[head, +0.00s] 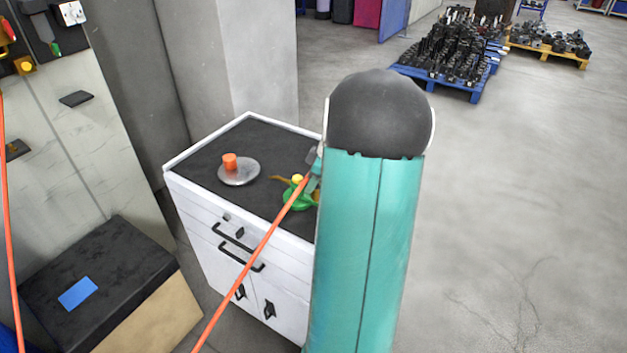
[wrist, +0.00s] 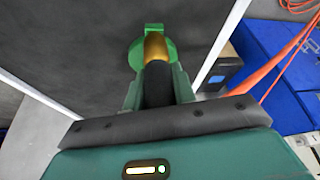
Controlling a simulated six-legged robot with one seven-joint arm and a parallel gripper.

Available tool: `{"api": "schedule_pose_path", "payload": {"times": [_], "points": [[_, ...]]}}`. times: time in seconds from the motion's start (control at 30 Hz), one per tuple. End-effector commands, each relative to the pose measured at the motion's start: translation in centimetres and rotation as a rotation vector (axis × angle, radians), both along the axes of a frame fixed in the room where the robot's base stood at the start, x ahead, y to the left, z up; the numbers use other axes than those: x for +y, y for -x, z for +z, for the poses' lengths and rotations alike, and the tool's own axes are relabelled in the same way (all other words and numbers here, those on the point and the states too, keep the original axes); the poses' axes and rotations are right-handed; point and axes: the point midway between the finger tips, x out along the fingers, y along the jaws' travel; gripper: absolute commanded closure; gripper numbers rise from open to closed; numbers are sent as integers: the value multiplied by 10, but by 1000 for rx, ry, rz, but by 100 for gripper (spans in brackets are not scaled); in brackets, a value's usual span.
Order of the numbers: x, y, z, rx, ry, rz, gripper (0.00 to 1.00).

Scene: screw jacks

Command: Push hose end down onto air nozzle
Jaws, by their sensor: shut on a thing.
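My gripper (wrist: 158,96) is shut on the black hose end (wrist: 158,82), which lies between its two green fingers in the wrist view. The brass air nozzle (wrist: 155,46) stands straight beyond the hose end, on a green base (wrist: 138,54). The two line up in that view; I cannot tell whether they only touch or overlap. In the head view the orange hose (head: 262,245) rises to my gripper (head: 314,172), beside the green base (head: 297,199) with a yellow part on top. My teal arm hides much of the gripper and the hose end there.
The white cabinet (head: 203,204) has a dark top. A silver disc (head: 239,174) with an orange cylinder (head: 230,161) sits on it, left of the green base. A black-topped box (head: 100,270) with a blue card stands at left. Open floor lies at right.

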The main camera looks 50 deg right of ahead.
Motion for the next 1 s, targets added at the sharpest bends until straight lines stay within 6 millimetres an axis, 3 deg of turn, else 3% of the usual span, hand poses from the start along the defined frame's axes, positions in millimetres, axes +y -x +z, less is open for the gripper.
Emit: {"api": "schedule_pose_path", "payload": {"times": [0.37, 0.4, 0.5, 0.53, 0.83, 1.0], "points": [[0, 0, -4, 0, 0, 0, 100], [0, 0, -4, 0, 0, 0, 70], [0, 0, -4, 0, 0, 0, 50], [0, 0, -4, 0, 1, 0, 48], [0, 1, -3, 0, 1, 0, 48], [-4, 6, 14, -3, 4, -2, 48]]}}
